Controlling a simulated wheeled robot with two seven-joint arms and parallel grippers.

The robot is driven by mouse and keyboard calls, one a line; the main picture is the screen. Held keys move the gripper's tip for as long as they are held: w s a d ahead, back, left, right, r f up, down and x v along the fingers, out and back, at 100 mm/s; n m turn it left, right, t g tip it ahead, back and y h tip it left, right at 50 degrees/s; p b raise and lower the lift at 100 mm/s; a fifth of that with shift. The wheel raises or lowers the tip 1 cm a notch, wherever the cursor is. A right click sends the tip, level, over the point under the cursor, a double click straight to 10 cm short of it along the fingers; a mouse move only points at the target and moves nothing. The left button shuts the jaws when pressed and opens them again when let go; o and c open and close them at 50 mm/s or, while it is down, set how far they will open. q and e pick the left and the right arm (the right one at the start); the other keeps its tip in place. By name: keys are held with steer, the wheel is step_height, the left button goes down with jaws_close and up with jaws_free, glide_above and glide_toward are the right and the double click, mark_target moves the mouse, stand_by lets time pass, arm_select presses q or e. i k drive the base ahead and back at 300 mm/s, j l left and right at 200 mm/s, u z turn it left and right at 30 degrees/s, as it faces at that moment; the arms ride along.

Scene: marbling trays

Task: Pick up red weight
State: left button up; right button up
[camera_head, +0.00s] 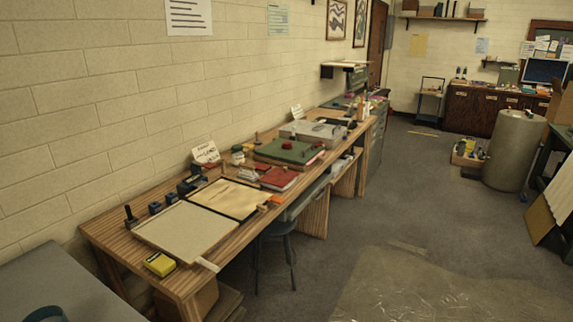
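A long wooden workbench (112,243) stands along the left wall. A flat red item (280,178) lies on it, right of the cream sheet in the dark tray (240,214). A green flat block (287,150) lies just behind the red item. I cannot tell whether the red item is the red weight. Neither of my grippers is in view.
A pale tray (188,230) and a yellow box (159,264) are at the bench's near end. A stool (278,229) stands under its front edge. Clear plastic sheeting (450,290) covers floor at the right. Open floor lies beyond, before a large drum (514,150).

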mark_target(285, 145)
steer(key=i, duration=1.45)
steer(key=i+l, duration=0.2)
steer(key=l+z, duration=0.05)
